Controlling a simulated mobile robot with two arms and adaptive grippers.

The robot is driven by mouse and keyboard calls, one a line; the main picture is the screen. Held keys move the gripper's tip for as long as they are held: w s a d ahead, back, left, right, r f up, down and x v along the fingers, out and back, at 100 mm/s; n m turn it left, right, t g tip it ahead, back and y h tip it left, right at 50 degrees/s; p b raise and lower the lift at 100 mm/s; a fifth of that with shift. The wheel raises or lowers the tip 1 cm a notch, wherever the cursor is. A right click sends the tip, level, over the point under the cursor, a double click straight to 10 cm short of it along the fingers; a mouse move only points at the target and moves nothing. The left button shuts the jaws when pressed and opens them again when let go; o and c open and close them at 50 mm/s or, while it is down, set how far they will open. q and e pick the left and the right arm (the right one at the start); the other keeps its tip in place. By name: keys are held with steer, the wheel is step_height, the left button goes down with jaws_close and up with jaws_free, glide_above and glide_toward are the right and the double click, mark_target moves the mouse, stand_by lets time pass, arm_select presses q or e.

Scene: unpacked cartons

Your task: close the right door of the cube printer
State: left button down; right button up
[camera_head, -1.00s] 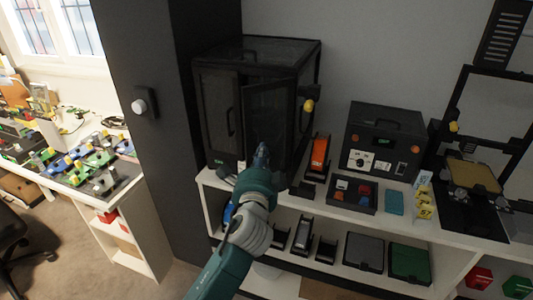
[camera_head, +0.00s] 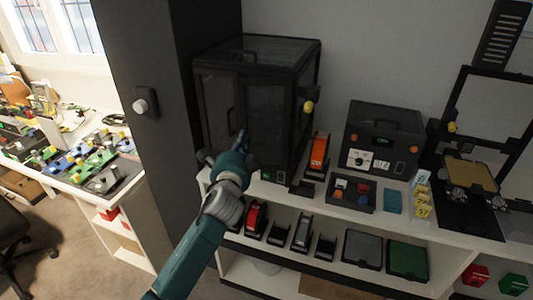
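The cube printer (camera_head: 262,52) is a black box-shaped enclosure with dark see-through panels, standing on the white shelf unit next to the dark column. Its right door (camera_head: 268,118) is a dark framed panel that looks flush, or nearly flush, with the front. The left door (camera_head: 220,100) is on the other half of the front, and its lower part is hidden by my gripper. My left gripper (camera_head: 225,148) is in front of the lower middle of the doors. Contact with the right door cannot be made out, and its fingers blend into the dark printer. My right gripper is not in view.
A white shelf (camera_head: 412,222) carries an orange-and-black device (camera_head: 318,155), a black control box (camera_head: 381,138), a tray of small parts (camera_head: 350,194) and an open-frame printer (camera_head: 470,175). The dark column (camera_head: 165,60) stands close on the left.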

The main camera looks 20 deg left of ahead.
mark_target(241, 127)
arm_select(q)
steer(key=shift+w+a, duration=0.55)
steer(key=shift+w, duration=0.2)
steer(key=shift+w+a, duration=0.5)
steer(key=shift+w, duration=0.25)
steer(key=v, duration=1.2)
